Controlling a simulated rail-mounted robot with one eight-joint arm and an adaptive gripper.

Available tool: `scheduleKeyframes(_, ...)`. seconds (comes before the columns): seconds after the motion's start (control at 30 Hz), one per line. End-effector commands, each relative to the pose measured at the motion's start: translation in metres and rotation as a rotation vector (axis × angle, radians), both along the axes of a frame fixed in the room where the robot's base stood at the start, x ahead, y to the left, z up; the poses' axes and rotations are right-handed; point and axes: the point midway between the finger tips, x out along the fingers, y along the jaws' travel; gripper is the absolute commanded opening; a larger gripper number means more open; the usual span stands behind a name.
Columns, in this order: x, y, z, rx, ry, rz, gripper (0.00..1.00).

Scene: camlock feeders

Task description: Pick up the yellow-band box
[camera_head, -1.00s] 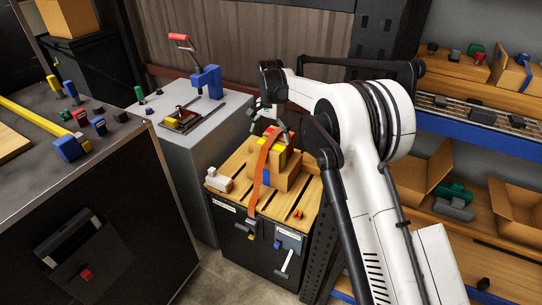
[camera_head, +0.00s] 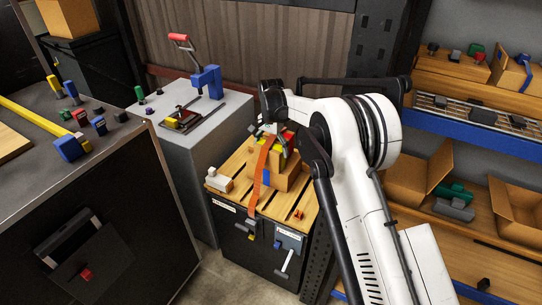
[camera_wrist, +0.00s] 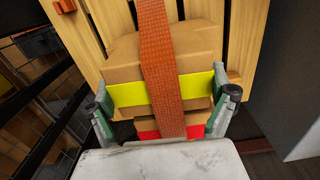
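The yellow-band box (camera_wrist: 195,92) is a brown carton with a bright yellow band. It sits in a stack under an orange strap (camera_wrist: 160,60) that runs over it. A red band (camera_wrist: 148,134) shows closer to my wrist, partly hidden by the strap and my gripper. My gripper (camera_wrist: 163,90) has its two green-padded fingers apart, one beside each end of the yellow band. Whether the pads touch the box is unclear. In the head view the orange strap (camera_head: 260,172) hangs down the stack's front, and my gripper (camera_head: 280,138) is at the stack's top, partly hiding the boxes.
The stack stands on a slatted wooden top (camera_head: 236,178) over a dark cabinet. A small white part (camera_head: 218,181) lies at its left. A grey bench (camera_head: 190,150) with a blue clamp (camera_head: 208,80) is left. Shelves with open cartons (camera_head: 420,178) are right.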

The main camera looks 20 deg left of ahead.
Motion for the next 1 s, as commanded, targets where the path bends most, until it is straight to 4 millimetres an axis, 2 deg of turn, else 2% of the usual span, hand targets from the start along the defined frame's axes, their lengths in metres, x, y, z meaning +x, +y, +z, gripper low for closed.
scheduleKeyframes(0.03,0.0,0.0,0.0,0.0,0.0,0.0,0.81)
scheduleKeyframes(0.4,0.0,0.0,0.002,0.0,0.0,0.0,0.34)
scheduleKeyframes(0.73,0.0,0.0,0.005,0.0,0.0,0.0,0.34)
scheduleKeyframes(1.0,0.0,0.0,0.031,0.0,0.0,0.0,0.34)
